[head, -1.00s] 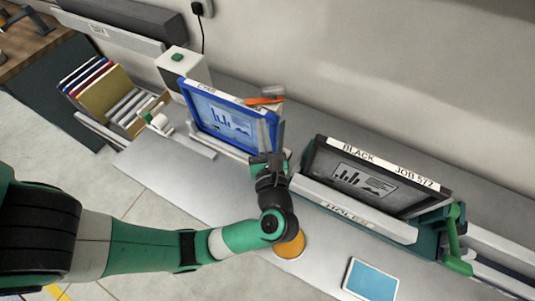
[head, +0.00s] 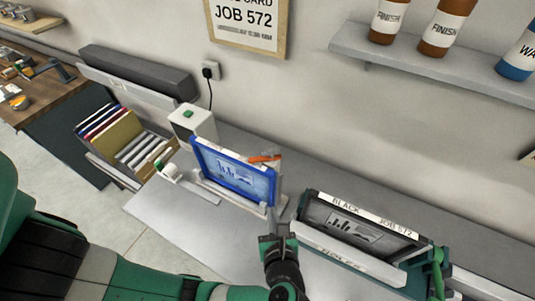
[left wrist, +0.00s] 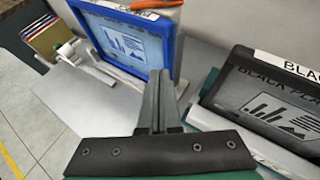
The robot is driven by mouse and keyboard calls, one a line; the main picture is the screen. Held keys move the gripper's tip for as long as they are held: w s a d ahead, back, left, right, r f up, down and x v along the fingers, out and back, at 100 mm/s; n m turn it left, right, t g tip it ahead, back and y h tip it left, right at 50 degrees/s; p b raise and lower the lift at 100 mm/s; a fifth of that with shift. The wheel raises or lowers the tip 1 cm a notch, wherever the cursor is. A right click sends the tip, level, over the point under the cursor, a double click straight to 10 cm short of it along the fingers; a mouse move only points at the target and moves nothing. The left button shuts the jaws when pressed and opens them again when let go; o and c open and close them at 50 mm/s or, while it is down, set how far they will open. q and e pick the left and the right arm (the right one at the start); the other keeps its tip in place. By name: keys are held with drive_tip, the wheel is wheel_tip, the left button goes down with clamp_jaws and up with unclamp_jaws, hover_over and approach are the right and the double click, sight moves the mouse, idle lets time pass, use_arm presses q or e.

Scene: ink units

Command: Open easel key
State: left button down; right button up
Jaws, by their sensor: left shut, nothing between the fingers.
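An easel holds a blue-framed screen (head: 235,172) with a chart on its blue panel. An orange lever (head: 264,159), apparently the easel key, shows behind the frame's upper right corner. My left gripper (head: 275,213) is shut and empty, in front of the frame's lower right corner. My right gripper is not in view.
A black-framed screen (head: 352,227) labelled JOB 572 stands close on the right, with a green handle (head: 437,270) at its end. A white box (head: 193,125) and a rack of folders (head: 118,135) stand left. Bare grey bench (head: 165,214) lies front left.

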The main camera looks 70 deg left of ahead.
use_arm(q)
wheel_tip(320, 180, up, 6)
drive_tip(key=a+p, duration=0.1)
drive_tip(key=p, duration=0.5)
approach(261, 167)
drive_tip(key=a+f, duration=0.1)
drive_tip(key=a, duration=0.1)
drive_tip(key=shift+w+a+f+g, duration=0.35)
drive_tip(key=shift+a+f+g, duration=0.05)
drive_tip(key=a, duration=0.2)
drive_tip(key=w+a, duration=0.1)
drive_tip(key=a, duration=0.1)
drive_tip(key=shift+w+f+p, duration=0.1)
drive_tip(key=shift+p, duration=0.2)
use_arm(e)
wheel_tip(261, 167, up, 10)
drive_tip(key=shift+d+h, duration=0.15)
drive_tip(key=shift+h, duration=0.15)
use_arm(q)
drive_tip(key=shift+w+d, duration=0.1)
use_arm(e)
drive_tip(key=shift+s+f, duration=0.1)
